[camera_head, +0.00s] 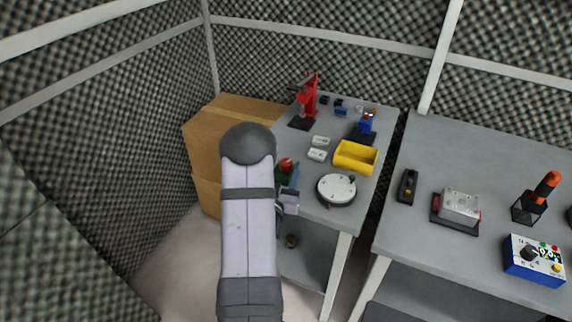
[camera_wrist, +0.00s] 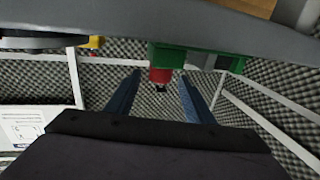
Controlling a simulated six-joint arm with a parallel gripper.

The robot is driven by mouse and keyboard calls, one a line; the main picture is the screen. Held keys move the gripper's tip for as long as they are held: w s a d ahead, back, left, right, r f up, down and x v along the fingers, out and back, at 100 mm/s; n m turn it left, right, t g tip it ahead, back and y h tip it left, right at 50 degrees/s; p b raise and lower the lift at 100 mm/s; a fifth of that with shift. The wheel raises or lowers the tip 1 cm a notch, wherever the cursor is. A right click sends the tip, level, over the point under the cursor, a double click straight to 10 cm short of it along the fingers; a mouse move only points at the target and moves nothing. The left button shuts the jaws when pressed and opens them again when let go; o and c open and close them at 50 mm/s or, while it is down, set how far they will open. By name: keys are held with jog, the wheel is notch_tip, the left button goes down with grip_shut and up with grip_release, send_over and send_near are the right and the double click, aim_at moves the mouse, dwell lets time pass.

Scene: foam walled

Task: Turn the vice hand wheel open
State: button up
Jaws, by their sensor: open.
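The vice shows as a green body in the wrist view (camera_wrist: 198,57), at the edge of the grey table. Its red hand wheel (camera_wrist: 160,75) appears between my two blue fingers, toward their tips. In the head view the red wheel (camera_head: 286,164) is at the table's left edge, partly hidden by my arm and gripper. My gripper (camera_wrist: 160,82) is open, with one finger on each side of the wheel in the picture. I cannot tell whether the fingers touch the wheel.
A white round plate (camera_head: 336,188) and a yellow bin (camera_head: 355,158) stand right of the vice. A red press (camera_head: 310,95) stands at the back. Cardboard boxes (camera_head: 215,132) are left of the table. A second table (camera_head: 480,160) stands at right.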

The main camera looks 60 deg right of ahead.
aim_at(285, 168)
jog(key=shift+a, duration=0.25)
jog(key=b+v, duration=0.1)
jog(key=v, duration=0.1)
jog(key=b+v, duration=0.1)
jog(key=b, duration=0.1)
jog(key=shift+s+a+f, duration=0.1)
jog(key=shift+a+f, duration=0.25)
jog(key=shift+f, duration=0.05)
jog(key=shift+a+r, duration=0.1)
jog(key=shift+d+r, duration=0.1)
jog(key=shift+d, duration=0.4)
jog(key=shift+p+x, duration=0.9)
jog(key=shift+x, duration=2.3)
jog(key=c, duration=1)
